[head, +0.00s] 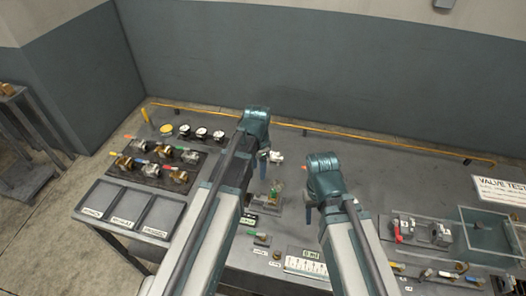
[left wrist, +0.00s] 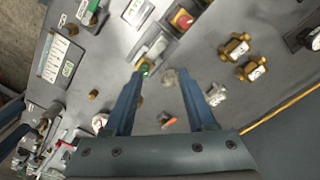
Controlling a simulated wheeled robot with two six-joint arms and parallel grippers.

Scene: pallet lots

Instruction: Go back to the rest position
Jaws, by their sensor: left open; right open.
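My left gripper (head: 263,166) hangs over the middle of the bench, pointing down. In the left wrist view its two blue fingers (left wrist: 161,75) are spread apart with nothing held between them. A small brass and green fitting on the bench (left wrist: 146,67) shows near the left fingertip; I cannot tell the height gap. My right gripper (head: 309,205) hangs to the right of the left one, above the bench. It is open and I see nothing held in it; my arm hides part of it.
The grey bench (head: 365,187) carries a dark mat with several valves (head: 150,170), gauges (head: 201,133) and three labelled trays (head: 122,206) at left. A clear-walled bin (head: 490,238) and red-handled valves (head: 404,229) stand at right. A yellow rail (head: 340,134) runs along the back, before the wall.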

